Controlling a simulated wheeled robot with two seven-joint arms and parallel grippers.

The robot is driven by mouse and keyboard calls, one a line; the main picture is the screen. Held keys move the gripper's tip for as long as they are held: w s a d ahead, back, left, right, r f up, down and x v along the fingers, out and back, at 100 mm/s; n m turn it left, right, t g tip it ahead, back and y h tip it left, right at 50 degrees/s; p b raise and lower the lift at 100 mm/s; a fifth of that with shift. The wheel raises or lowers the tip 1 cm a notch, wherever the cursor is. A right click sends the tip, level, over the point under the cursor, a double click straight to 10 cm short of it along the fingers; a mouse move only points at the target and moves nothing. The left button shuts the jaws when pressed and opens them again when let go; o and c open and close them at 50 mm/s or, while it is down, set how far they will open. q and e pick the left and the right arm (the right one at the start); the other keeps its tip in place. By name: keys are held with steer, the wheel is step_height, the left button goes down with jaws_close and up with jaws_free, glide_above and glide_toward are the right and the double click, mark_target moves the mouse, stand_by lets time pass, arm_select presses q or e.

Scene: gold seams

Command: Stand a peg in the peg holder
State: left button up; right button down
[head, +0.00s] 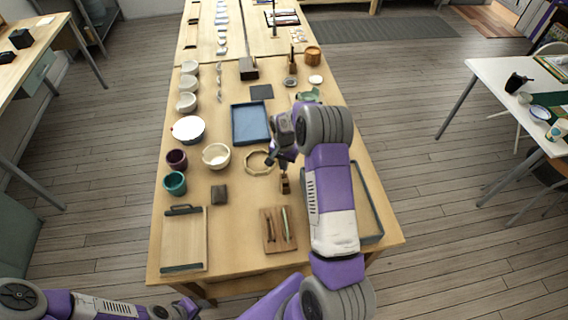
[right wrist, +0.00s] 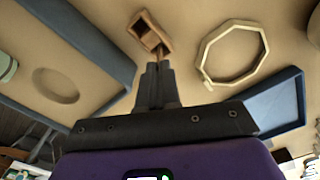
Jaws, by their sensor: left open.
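The peg holder, a small brown wooden block with a square opening (head: 285,185), stands on the table and shows tilted at the top of the right wrist view (right wrist: 146,27). My right gripper (head: 284,163) is above it, fingers close together. In the right wrist view its fingertips (right wrist: 158,66) are shut on a thin brown peg (right wrist: 159,54), which reaches to the holder's edge. I cannot tell whether the peg's end is inside the opening. Much of the peg is hidden between the fingers. My left gripper (head: 186,310) is open and empty at the lower left, off the table's front.
A pale octagonal ring (head: 260,171) lies left of the holder, with a blue tray (head: 236,139) behind it. A dark-rimmed tray (head: 370,236) is partly under my right arm. A wooden board with slim tools (head: 267,242) lies in front. Bowls and cups (head: 216,163) stand left.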

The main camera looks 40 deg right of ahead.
steer(key=shift+f+b, duration=0.5)
steer(key=shift+f, duration=0.2)
stand_by(0.8)
steer(key=c, duration=0.8)
jaws_free()
steer(key=shift+r, duration=0.1)
steer(key=shift+r+p, duration=1.75)
steer(key=shift+r, duration=1.2)
